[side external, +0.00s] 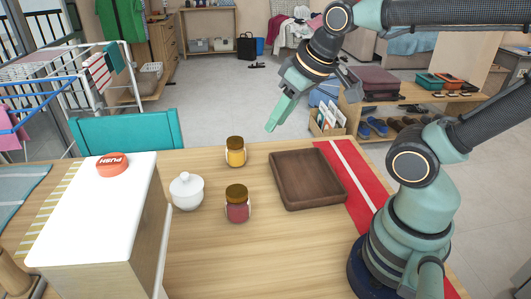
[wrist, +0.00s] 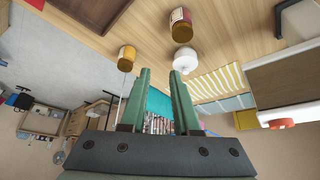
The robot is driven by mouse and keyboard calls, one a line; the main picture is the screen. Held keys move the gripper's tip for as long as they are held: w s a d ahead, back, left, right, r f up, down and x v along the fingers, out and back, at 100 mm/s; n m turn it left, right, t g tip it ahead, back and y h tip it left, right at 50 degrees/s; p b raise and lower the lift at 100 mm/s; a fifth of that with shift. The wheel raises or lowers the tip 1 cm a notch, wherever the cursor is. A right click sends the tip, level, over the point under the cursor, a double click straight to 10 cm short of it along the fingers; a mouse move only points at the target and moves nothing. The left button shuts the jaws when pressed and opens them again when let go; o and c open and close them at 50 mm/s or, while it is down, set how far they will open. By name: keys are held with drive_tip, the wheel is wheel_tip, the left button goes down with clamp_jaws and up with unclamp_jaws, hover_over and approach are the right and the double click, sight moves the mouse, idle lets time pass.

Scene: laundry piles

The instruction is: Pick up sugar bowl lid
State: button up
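The white sugar bowl (side external: 187,197) stands upright on the wooden table, left of two jars. Its white lid (side external: 186,179) with a small knob sits on top of it. In the wrist view, which looks upside down, the sugar bowl (wrist: 186,62) shows just beyond the fingertips. My gripper (side external: 272,128) is raised in the air behind the tray, to the right of and well above the bowl. In the wrist view my gripper (wrist: 161,73) has its two green fingers apart, with nothing between them.
A yellow jar (side external: 235,156) and a red jar (side external: 237,209), both brown-lidded, stand right of the bowl. A brown tray (side external: 329,202) lies further right beside a red runner (side external: 354,180). A white-topped box (side external: 88,217) with a red push button (side external: 112,164) stands left.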

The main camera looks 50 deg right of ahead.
drive_tip(key=o, duration=0.3)
drive_tip(key=shift+s, duration=0.1)
drive_tip(key=m+g, duration=0.6)
drive_tip(key=m, duration=1.5)
hover_over(184, 174)
wheel_tip(184, 174, down, 7)
drive_tip(key=f, duration=0.6)
drive_tip(key=shift+d+f, duration=0.1)
drive_tip(key=shift+d, duration=0.2)
drive_tip(key=shift+a+f, duration=0.15)
drive_tip(key=shift+f, duration=1.15)
drive_tip(key=shift+a+f, duration=0.1)
drive_tip(key=shift+f, duration=1.2)
